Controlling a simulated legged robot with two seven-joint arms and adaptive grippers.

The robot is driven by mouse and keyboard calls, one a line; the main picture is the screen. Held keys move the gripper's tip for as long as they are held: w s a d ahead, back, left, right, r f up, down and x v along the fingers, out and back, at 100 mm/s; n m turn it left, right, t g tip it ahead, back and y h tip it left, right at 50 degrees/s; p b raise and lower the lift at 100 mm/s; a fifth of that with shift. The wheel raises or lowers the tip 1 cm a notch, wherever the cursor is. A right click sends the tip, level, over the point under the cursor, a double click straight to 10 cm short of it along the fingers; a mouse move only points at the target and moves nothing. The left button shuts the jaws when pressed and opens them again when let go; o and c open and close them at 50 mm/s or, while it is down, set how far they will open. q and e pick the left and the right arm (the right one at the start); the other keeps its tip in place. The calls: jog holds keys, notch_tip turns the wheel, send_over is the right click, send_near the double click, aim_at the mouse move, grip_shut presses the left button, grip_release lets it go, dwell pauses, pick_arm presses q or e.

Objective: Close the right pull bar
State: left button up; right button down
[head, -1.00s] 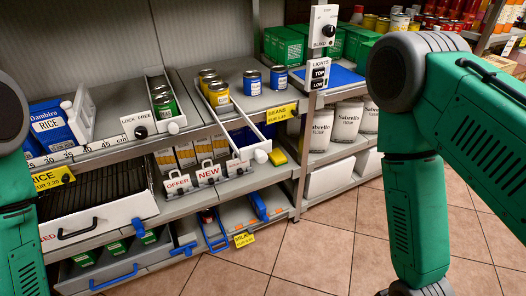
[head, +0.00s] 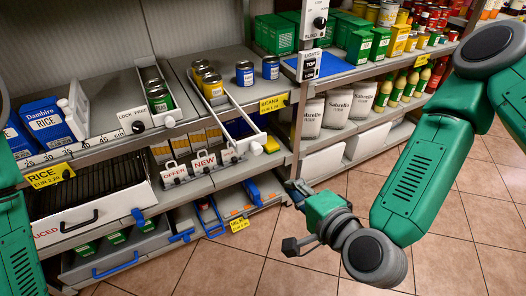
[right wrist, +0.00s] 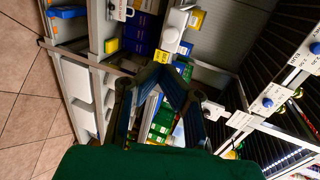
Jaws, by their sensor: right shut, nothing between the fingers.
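The right pull bar (head: 228,118) is a long white bar beside a row of yellow and blue cans on the upper shelf. Its front end, with a white knob (head: 256,148), sticks out past the shelf edge. The left bar's white knob (head: 169,121) sits close to the shelf front. My right gripper (head: 292,184) is shut and empty, below and right of the right bar's end and apart from it. In the right wrist view my right fingers (right wrist: 160,74) point toward the shelf. My left arm shows at the left edge, but its gripper is out of view.
A shelf post with a lights panel (head: 309,66) stands right of the bar. OFFER and NEW tags (head: 204,161) hang below. Flour bags (head: 349,103) fill the right shelf. The tiled floor (head: 300,262) is clear.

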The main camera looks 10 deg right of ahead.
aim_at(259, 153)
jog(key=x, duration=0.4)
jog(key=b+x, duration=0.1)
jog(key=x, duration=0.3)
jog(key=r+x, duration=0.1)
jog(key=x, duration=0.3)
jog(key=shift+w+d+f, duration=0.1)
jog(key=shift+w+f, duration=0.05)
jog(key=shift+w, duration=0.35)
jog(key=shift+w+a, duration=0.35)
jog(key=shift+w, duration=0.2)
pick_arm(q)
jog(key=shift+a+f, duration=0.15)
jog(key=shift+f, duration=0.65)
jog(key=shift+d, duration=0.2)
pick_arm(e)
jog(key=shift+d, duration=0.25)
